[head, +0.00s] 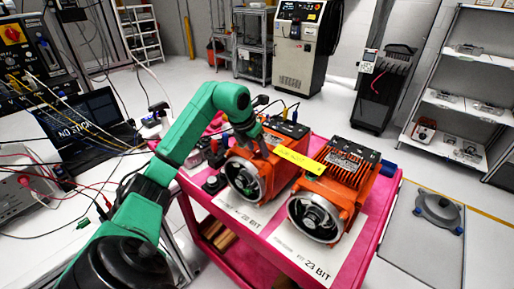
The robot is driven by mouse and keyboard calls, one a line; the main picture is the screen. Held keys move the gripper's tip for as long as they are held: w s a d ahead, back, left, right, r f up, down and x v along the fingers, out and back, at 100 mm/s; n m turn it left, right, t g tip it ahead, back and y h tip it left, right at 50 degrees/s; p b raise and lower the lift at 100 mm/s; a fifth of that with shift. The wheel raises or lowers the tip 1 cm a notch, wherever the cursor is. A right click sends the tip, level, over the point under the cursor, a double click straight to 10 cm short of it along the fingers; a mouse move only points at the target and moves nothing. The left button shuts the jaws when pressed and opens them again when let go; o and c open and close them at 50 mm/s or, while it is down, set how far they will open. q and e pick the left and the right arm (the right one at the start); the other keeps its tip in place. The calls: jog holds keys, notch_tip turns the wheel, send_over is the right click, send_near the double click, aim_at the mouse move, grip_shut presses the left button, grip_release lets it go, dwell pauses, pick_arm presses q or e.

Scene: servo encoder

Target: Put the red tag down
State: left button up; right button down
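My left gripper (258,150), on the green arm from the left, points down over the left orange servo motor (243,176). Its fingers are small and dark, and I cannot tell whether they are open or shut. I cannot make out a red tag; any tag at the fingers is too small or hidden. My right gripper is not in view.
Both motors stand on a pink cart (378,216), with printed sheets reading "20 BIT" (243,213) and "23 BIT" (318,262). Small dark and red parts lie left of the left motor. A laptop (88,130) and cables crowd the left bench. Shelves stand right.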

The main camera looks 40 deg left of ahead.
pick_arm(q)
jog(key=b+v, duration=0.1)
jog(key=v, duration=1.1)
